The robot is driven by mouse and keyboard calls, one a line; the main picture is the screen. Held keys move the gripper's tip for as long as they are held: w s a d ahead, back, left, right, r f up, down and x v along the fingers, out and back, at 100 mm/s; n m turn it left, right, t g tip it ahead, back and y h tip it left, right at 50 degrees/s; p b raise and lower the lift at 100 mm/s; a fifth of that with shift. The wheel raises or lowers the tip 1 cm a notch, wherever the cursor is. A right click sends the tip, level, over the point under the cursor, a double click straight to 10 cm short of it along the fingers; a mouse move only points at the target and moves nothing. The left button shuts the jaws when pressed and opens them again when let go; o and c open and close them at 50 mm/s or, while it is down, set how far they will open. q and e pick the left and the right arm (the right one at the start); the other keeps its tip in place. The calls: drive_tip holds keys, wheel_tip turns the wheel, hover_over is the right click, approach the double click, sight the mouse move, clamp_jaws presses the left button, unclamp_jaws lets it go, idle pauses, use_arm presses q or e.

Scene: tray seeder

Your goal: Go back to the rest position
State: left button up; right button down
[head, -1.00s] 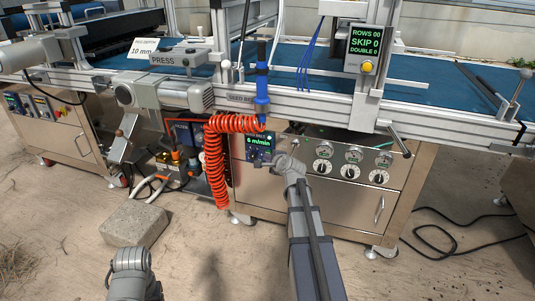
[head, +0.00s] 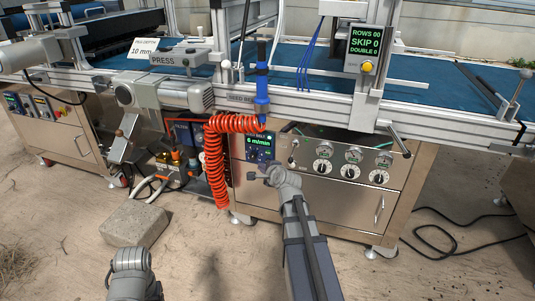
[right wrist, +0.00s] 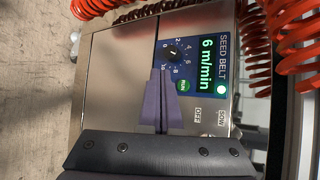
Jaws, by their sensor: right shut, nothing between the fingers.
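My right gripper (head: 259,172) is in front of the lower part of the seed belt panel (head: 258,146) in the head view. In the right wrist view its purple fingers (right wrist: 161,88) are closed together with nothing between them. The panel also shows there (right wrist: 205,65), with a black knob (right wrist: 172,53), a green RUN button (right wrist: 184,86) and a lit display (right wrist: 207,62) reading 6 m/min. The fingers overlap the panel's edge in that picture; I cannot tell the exact gap. Part of my left arm shows at the bottom left of the head view; its gripper is out of view.
A coiled orange hose (head: 216,165) hangs just left of the panel. Gauges and knobs (head: 352,172) line the cabinet front to the right. A concrete block (head: 135,222) lies on the floor. Black cables (head: 450,238) lie at the right.

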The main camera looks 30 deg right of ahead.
idle(0.7)
drive_tip(key=s+a+f+n+g+y+p, duration=0.1)
drive_tip(key=s+a+f+n+g+p, duration=0.15)
drive_tip(key=a+n, duration=0.45)
drive_tip(key=s+a+f+n+g+y+p, duration=0.1)
drive_tip(key=s+a+n+g+y, duration=0.2)
drive_tip(key=a, duration=0.8)
drive_tip(key=s+a+f+n+g+p, duration=0.1)
drive_tip(key=s+a+n+g+p, duration=0.15)
drive_tip(key=a+n, duration=0.5)
drive_tip(key=s+a+n+g+h+p, duration=0.1)
drive_tip(key=s+a+n+g+h, duration=0.15)
drive_tip(key=s+a+n, duration=0.4)
drive_tip(key=s+a+n+g+h+p, duration=0.1)
drive_tip(key=s+a+n+g+p, duration=0.2)
drive_tip(key=s, duration=0.7)
wheel_tip(320, 180, up, 38)
drive_tip(key=p, duration=3.6)
drive_tip(key=shift+a+r, duration=0.15)
drive_tip(key=shift+a, duration=0.1)
drive_tip(key=shift+t+y, duration=0.25)
